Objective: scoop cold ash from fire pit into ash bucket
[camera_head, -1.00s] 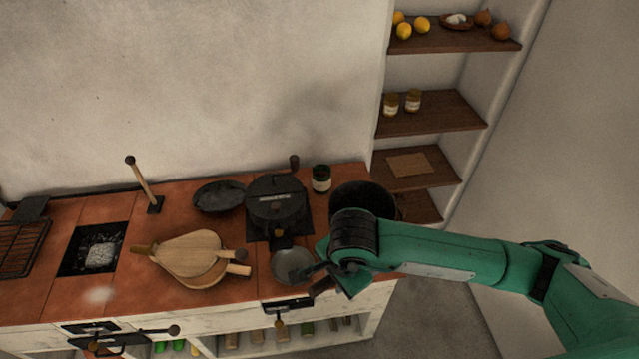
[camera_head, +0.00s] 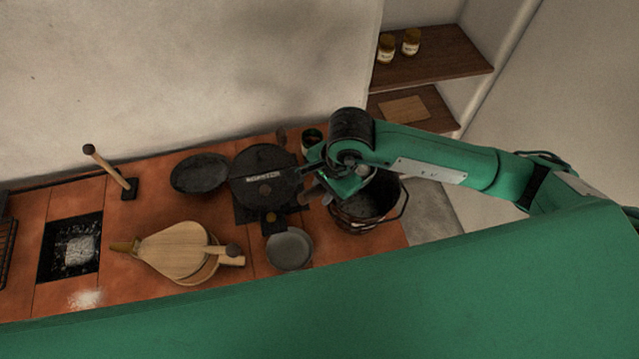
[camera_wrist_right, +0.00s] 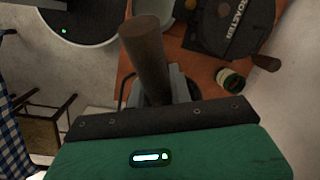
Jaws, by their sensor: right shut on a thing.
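The fire pit (camera_head: 51,257) is a black square recess at the left of the counter. Pale grey ash (camera_head: 82,250) lies heaped in it. The ash bucket (camera_head: 378,209), dark and round with a wire handle, stands at the counter's right end, partly behind my right arm. My right gripper (camera_head: 318,183) is above the counter, just left of the bucket. It is shut on a brown wooden handle, which stands out in the right wrist view (camera_wrist_right: 146,58). The rest of the held tool is hidden. My left gripper is out of view.
Wooden bellows (camera_head: 175,249), a grey pan (camera_head: 289,250), a black roaster (camera_head: 263,177) and a dark skillet (camera_head: 200,174) stand between pit and bucket. A wooden-handled upright tool (camera_head: 108,171) is behind the pit. A pale patch (camera_head: 85,298) marks the counter before it.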

